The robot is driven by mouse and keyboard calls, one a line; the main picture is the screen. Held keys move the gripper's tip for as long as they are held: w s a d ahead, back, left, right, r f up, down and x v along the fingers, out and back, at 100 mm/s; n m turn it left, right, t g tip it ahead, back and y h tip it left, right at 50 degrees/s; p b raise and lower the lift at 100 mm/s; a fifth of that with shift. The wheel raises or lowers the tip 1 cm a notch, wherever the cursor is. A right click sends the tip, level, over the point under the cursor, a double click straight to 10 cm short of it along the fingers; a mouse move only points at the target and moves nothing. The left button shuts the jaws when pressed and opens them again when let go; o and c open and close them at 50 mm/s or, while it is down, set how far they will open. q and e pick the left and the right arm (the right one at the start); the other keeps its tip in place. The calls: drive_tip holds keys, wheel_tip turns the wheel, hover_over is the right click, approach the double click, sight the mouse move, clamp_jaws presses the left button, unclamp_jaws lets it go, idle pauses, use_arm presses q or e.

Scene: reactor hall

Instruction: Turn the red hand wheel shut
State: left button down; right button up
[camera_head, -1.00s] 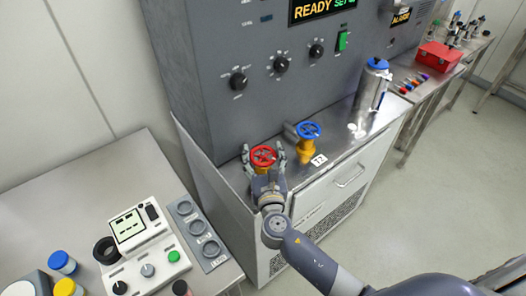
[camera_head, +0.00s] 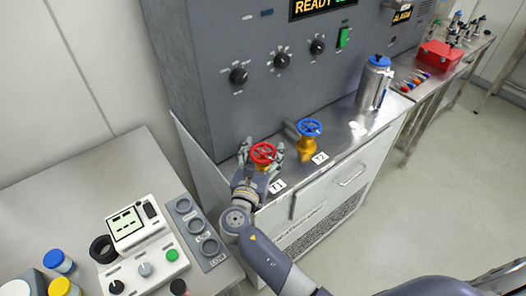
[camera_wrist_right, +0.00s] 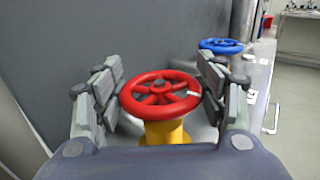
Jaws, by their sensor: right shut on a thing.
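The red hand wheel (camera_head: 263,153) sits on a yellow valve body on the steel counter, at its left end. My right gripper (camera_head: 262,151) reaches it from the front, one finger on each side of the rim, and is shut on it. In the right wrist view the red wheel (camera_wrist_right: 160,94) lies between the two grey fingers (camera_wrist_right: 160,90), above its yellow body (camera_wrist_right: 166,132). A small white mark shows on the right of its rim. My left gripper is not in view.
A blue hand wheel (camera_head: 309,127) on a yellow body stands just right, with label V2 (camera_head: 320,158); label V1 (camera_head: 277,186) lies before the red one. The grey control panel (camera_head: 290,75) rises behind. A steel flask (camera_head: 373,84) stands further right.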

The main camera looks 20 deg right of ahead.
drive_tip(key=shift+r, duration=0.1)
drive_tip(key=o, duration=1.1)
drive_tip(key=v, duration=1.2)
